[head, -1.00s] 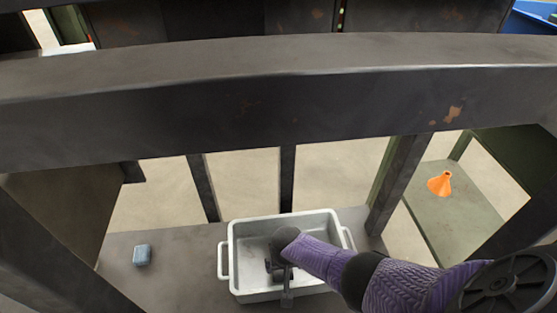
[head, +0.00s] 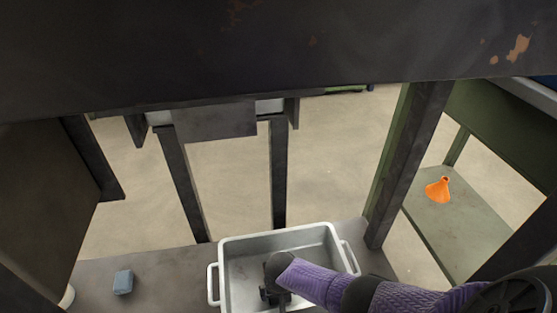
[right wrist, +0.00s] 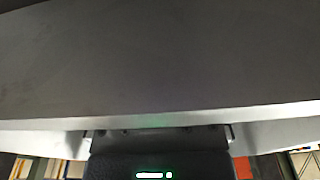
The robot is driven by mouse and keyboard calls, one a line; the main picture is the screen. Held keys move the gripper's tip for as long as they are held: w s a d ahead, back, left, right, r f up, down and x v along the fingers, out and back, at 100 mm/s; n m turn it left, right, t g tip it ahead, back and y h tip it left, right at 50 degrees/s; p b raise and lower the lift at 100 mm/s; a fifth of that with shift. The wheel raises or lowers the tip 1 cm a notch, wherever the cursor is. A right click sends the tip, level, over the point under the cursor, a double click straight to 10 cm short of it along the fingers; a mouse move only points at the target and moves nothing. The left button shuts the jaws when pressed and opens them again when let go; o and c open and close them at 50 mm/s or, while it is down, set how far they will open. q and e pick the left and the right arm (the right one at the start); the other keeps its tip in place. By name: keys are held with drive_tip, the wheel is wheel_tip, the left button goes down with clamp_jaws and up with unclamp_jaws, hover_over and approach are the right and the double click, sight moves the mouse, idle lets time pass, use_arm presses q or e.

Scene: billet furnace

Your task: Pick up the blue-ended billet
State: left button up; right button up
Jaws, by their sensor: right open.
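I cannot make out any billet with a blue end in either view. My right gripper (head: 276,297) is over the white two-handled tray (head: 322,240), low inside its rim. The purple forearm comes in from the right and hides part of the tray floor. The gripper is open, and I see nothing between its fingers. In the right wrist view a wide plain grey surface fills most of the picture, close to the camera. My left gripper is not in view.
A dark beam (head: 250,50) crosses the top, with dark posts (head: 186,185) below it.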

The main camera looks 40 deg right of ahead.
clamp_jaws()
idle(0.3)
drive_tip(key=shift+r, duration=0.15)
